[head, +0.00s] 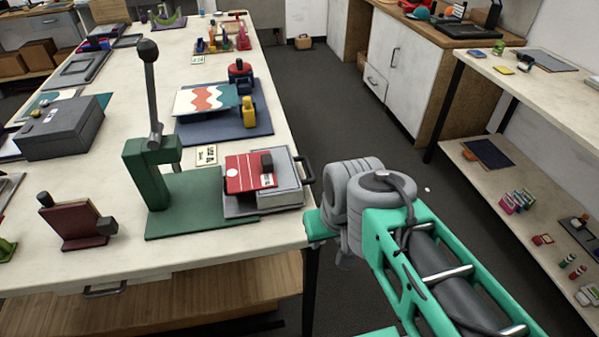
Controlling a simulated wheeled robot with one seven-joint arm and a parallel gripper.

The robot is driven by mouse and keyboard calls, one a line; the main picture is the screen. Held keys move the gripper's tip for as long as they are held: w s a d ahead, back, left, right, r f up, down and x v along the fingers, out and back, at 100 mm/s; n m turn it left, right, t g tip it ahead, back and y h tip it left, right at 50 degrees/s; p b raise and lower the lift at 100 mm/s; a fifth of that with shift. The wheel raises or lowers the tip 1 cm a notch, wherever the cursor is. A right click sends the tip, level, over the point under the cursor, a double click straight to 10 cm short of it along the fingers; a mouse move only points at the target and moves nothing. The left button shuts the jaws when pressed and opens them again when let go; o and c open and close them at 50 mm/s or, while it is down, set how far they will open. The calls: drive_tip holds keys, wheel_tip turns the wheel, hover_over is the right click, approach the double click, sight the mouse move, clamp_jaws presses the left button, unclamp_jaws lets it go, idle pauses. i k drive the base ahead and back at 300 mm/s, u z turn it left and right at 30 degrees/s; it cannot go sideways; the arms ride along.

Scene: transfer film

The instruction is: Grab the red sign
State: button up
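A red sign (243,175) with small white markings lies flat on top of a grey box-like device (284,185) near the right front corner of the white worktable. A dark block rests on or stands beside the sign's right part; I cannot tell which. My turquoise and grey arm reaches in from the lower right and its grey joints are just right of the table edge. The fingers of my gripper do not show, so its opening and any hold are hidden. The sign is apart from the visible arm.
A green press (187,205) with an upright dark lever stands left of the sign. A dark red stand (75,224) is farther left. A blue tray (226,125) lies behind. Shelves (570,110) line the right side; the dark floor between is mostly clear.

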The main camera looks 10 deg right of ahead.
sight(246, 172)
drive_tip(key=z, duration=2.25)
drive_tip(key=k, duration=1.7)
drive_tip(key=u, duration=2.15)
drive_tip(key=i, duration=1)
drive_tip(key=u, duration=0.05)
